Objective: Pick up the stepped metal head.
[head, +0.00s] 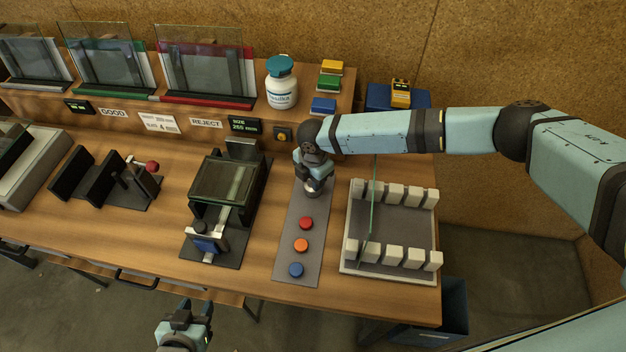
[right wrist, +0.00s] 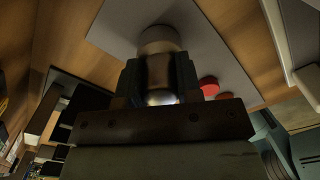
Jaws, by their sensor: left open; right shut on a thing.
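The stepped metal head (head: 313,191) is a small round pale metal piece at the back part of the grey mat (head: 291,270). In the right wrist view the metal head (right wrist: 160,65) stands between both fingers. My right gripper (head: 314,182) points down and is shut on it; the gripper (right wrist: 159,80) hides part of its sides. I cannot tell whether its base touches the mat. My left gripper (head: 184,322) is open and empty, low in front of the table.
Red (head: 306,223), orange (head: 301,245) and blue (head: 296,269) round pieces lie on the mat. A slotted rack (head: 391,279) with an upright glass pane is to the right, a black clamping fixture (head: 212,250) to the left. A shelf with a white bottle (head: 282,88) is behind.

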